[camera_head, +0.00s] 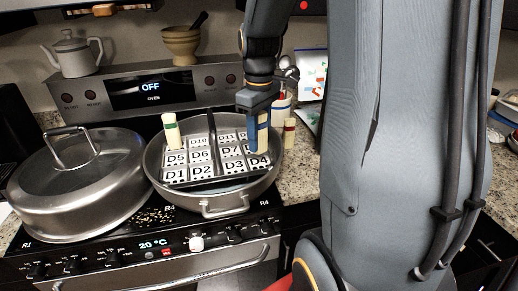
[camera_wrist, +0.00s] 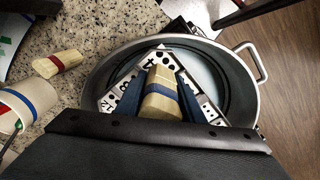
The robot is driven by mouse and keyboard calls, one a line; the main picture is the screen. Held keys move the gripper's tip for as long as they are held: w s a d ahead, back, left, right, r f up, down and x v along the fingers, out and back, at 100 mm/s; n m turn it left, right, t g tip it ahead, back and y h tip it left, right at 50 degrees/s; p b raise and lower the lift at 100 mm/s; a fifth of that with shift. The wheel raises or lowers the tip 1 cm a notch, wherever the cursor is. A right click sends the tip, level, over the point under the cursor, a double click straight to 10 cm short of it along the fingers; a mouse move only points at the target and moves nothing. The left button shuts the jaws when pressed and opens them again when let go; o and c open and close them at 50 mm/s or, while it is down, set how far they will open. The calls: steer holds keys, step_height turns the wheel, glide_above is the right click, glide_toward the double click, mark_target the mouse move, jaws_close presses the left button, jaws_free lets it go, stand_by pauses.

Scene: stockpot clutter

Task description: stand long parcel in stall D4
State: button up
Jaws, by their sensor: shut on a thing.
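The long parcel (camera_head: 264,133) is a pale beige upright block with a blue band. My gripper (camera_head: 257,136) is shut on it, blue fingers on both sides, above the right front of the label tray (camera_head: 178,184). The stall D4 label (camera_head: 259,161) shows just below the parcel's lower end; I cannot tell whether the parcel touches the tray. In the wrist view the parcel (camera_wrist: 162,92) lies between my fingers (camera_wrist: 163,88), over the tray's corner with black-and-white cards. The parcel's bottom and part of the tray are hidden.
The tray sits in a steel pot (camera_head: 228,201) on the stove. A green-banded parcel (camera_head: 171,131) stands at the tray's back left. A red-banded parcel (camera_head: 289,132) is on the counter right of the pot, near a utensil cup (camera_head: 281,110). A lidded pan (camera_head: 75,190) stands left.

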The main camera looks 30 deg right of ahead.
mark_target(260, 113)
steer(key=shift+f+p, duration=0.55)
steer(key=shift+f, duration=1.8)
steer(key=o, duration=0.8)
steer(key=shift+f, duration=0.1)
steer(key=shift+o, duration=0.2)
step_height(260, 113, up, 12)
steer(key=b, duration=0.3)
